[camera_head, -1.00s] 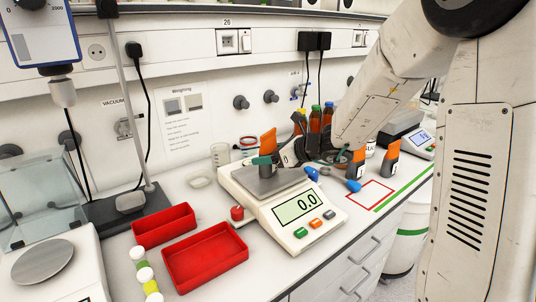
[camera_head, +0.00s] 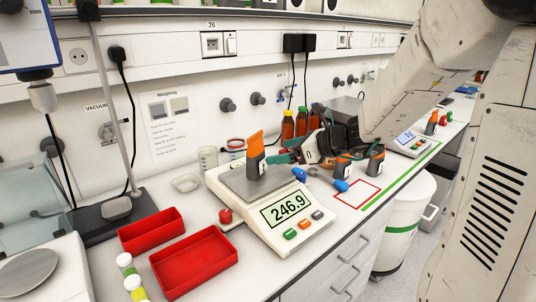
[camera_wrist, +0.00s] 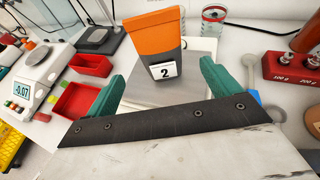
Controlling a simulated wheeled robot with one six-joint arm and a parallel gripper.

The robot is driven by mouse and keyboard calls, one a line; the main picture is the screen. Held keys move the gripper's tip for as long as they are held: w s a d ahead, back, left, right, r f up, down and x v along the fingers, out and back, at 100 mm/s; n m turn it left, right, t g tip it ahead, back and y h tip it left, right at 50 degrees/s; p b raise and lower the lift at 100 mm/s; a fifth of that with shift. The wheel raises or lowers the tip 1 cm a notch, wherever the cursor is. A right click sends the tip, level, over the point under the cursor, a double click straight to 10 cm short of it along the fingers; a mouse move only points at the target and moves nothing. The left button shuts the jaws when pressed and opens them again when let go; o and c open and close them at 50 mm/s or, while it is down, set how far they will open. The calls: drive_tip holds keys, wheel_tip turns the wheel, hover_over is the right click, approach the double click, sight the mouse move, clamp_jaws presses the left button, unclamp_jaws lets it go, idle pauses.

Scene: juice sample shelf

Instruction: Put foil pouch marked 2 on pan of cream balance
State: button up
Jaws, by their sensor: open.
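The foil pouch marked 2 (camera_head: 256,155), orange above and dark grey below, stands upright on the square metal pan (camera_head: 233,183) of the cream balance (camera_head: 252,212). The balance display reads 246.9. In the wrist view the pouch (camera_wrist: 158,40) faces me with its "2" label, and part of the pan (camera_wrist: 195,65) shows behind it. My gripper (camera_head: 288,150) is just right of the pouch, its teal fingers open and apart from it. In the wrist view the open fingers (camera_wrist: 163,88) are spread on either side, with the pouch beyond them.
Two similar orange-topped pouches (camera_head: 376,160) stand on the bench to the right, near a red outlined square (camera_head: 358,193). Blue items (camera_head: 340,185) lie by the balance. Red trays (camera_head: 195,262) are front left. Brown bottles (camera_head: 288,125) stand behind my gripper. Another balance (camera_head: 408,142) is farther right.

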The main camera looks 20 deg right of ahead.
drive_tip(key=s+a+r+n+g, duration=0.1)
drive_tip(key=s+a+n+g, duration=0.25)
drive_tip(key=s+n, duration=0.4)
drive_tip(key=s+a+r+n+g, duration=0.1)
drive_tip(key=s+a+n+g, duration=0.2)
drive_tip(key=s+a+n, duration=0.45)
drive_tip(key=s+d+n+g+h, duration=0.1)
drive_tip(key=s+d+n+h, duration=0.3)
drive_tip(key=s+n, duration=0.2)
drive_tip(key=s+d+f+n+g+h, duration=0.1)
drive_tip(key=s+d+n+h, duration=0.3)
drive_tip(key=s, duration=0.6)
drive_tip(key=n, duration=0.2)
drive_tip(key=shift+s+d+n+h, duration=0.15)
drive_tip(key=shift+n+h, duration=0.25)
